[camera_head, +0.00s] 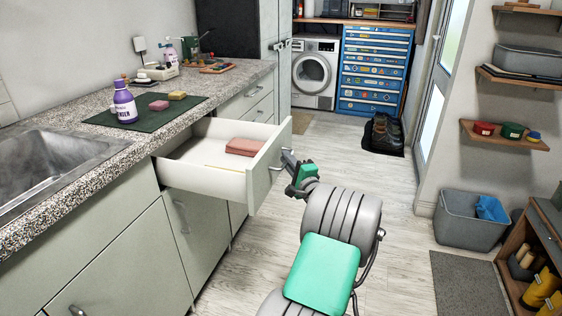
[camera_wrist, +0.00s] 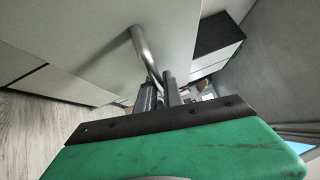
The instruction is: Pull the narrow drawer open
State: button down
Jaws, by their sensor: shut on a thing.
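The white drawer (camera_head: 262,178) under the speckled counter stands pulled well out from the cabinet in the head view. A folded pinkish-red cloth (camera_head: 243,147) lies inside it. My gripper (camera_head: 286,160) is at the drawer's front face and is shut on its metal handle. In the wrist view the curved bar handle (camera_wrist: 144,48) runs down from the pale drawer front (camera_wrist: 95,45) to between my gripper's fingers (camera_wrist: 162,94). The exact contact of the fingertips is partly hidden there.
The counter (camera_head: 235,82) bears a green mat (camera_head: 100,118) with a purple bottle (camera_head: 125,104) and sponges. A blue stickered toolchest (camera_head: 374,72) and a washing machine (camera_head: 314,72) stand at the back. A grey bin (camera_head: 462,222) is at right.

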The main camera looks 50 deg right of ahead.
jog(key=shift+s, duration=0.25)
jog(key=c, duration=1.5)
grip_release()
jog(key=shift+d, duration=0.1)
jog(key=p+v, duration=0.1)
jog(key=v, duration=0.6)
jog(key=shift+s+f, duration=0.1)
jog(key=shift+s, duration=0.25)
